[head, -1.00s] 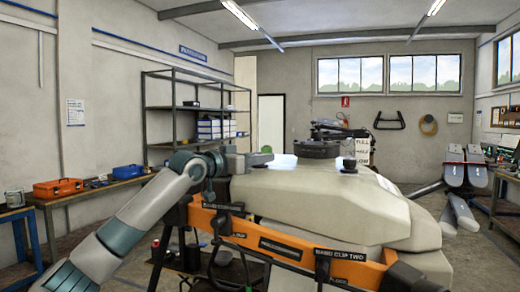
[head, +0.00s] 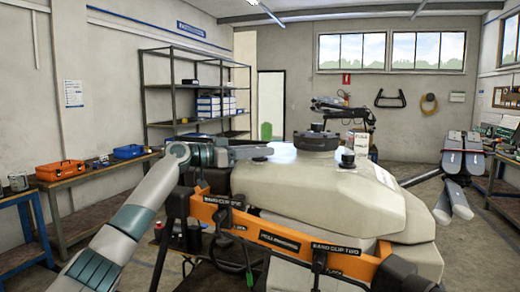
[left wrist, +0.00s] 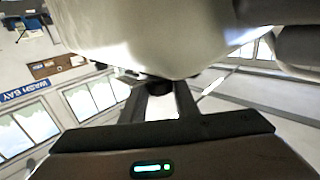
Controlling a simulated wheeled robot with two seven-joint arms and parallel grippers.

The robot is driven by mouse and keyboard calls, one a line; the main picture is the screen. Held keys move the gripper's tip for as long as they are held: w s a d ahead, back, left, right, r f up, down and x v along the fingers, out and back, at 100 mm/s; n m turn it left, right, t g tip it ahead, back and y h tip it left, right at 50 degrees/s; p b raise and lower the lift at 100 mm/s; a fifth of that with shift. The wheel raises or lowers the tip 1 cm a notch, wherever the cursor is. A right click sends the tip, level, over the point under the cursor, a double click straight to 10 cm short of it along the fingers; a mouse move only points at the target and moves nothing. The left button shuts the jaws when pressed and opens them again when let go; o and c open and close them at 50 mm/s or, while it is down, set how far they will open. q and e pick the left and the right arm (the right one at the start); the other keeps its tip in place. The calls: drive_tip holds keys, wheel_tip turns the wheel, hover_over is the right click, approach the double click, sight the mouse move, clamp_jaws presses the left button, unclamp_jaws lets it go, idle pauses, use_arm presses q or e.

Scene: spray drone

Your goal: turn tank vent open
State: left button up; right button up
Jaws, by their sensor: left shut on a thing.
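The pale tank (head: 330,195) fills the middle of the head view. It has a wide black cap (head: 317,142) on top and a small black knob (head: 347,159) to the right of it. My left gripper (head: 265,152) reaches in from the left, its fingers level at the tank's upper left edge. In the left wrist view, its fingers (left wrist: 160,100) are shut on a small dark knob (left wrist: 158,85) against the pale tank surface. I cannot tell for sure whether this knob is the vent. My right gripper is not in view.
An orange frame bar (head: 285,238) with black clips and hanging cables crosses in front of the tank. A workbench with an orange toolbox (head: 60,170) and shelves (head: 190,100) stand left. Grey long parts (head: 463,165) stand at right, with open floor beside them.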

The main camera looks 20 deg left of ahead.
use_arm(q)
drive_tip(key=shift+m+g+h+p, duration=0.4)
drive_tip(key=shift+m+g+h, duration=0.5)
drive_tip(key=shift+g, duration=0.4)
drive_tip(key=shift+f+m+g+h+p, duration=0.1)
drive_tip(key=shift+m+g+h+p, duration=0.3)
drive_tip(key=shift+m+g, duration=0.25)
drive_tip(key=o, duration=1.1)
drive_tip(key=shift+c, duration=0.2)
